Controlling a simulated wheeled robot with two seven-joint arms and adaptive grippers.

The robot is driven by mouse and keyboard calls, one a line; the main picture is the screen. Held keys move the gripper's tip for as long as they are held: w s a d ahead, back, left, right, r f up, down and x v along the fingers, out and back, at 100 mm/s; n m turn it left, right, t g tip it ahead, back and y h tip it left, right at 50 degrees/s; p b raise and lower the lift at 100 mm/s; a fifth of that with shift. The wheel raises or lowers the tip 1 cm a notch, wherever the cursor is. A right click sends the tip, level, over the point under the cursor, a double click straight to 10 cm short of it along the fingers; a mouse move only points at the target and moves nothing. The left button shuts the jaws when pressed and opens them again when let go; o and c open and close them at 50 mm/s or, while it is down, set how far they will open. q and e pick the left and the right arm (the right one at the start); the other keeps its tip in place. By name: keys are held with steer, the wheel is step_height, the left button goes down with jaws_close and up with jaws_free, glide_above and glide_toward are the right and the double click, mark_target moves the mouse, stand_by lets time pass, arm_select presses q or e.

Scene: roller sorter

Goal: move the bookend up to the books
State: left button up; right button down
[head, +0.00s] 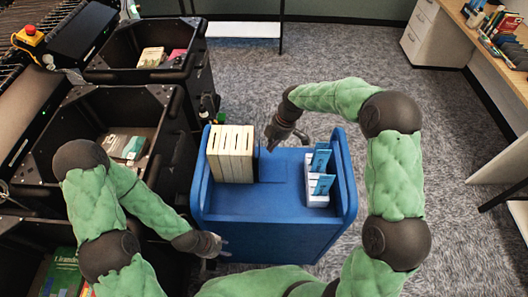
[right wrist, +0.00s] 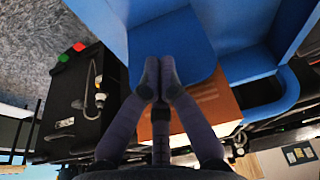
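The row of cream books (head: 231,155) stands upright at the left of the blue cart's shelf. A blue plate, apparently the bookend (head: 273,168), is just right of the books; it blends with the cart. In the right wrist view the blue bookend (right wrist: 190,50) has rounded corners and overlaps a brown block, apparently the books (right wrist: 208,108). My right gripper (head: 270,149) points down beside the bookend. Its fingertips (right wrist: 160,68) are together in front of the plate; I cannot tell whether they touch it. My left gripper (head: 227,247) hangs empty at the cart's front left, fingers apart.
The blue cart (head: 265,225) has raised side walls. White holders with blue cards (head: 319,183) stand at its right end. Black bins (head: 160,105) line the left. The shelf between bookend and holders is clear.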

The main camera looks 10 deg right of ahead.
steer(key=b, duration=0.2)
glide_above(262, 170)
steer(key=d, duration=0.2)
step_height(262, 170, down, 8)
steer(key=shift+a+f, duration=0.25)
steer(key=shift+f, duration=0.05)
steer(key=shift+a, duration=0.85)
steer(key=shift+r, duration=0.1)
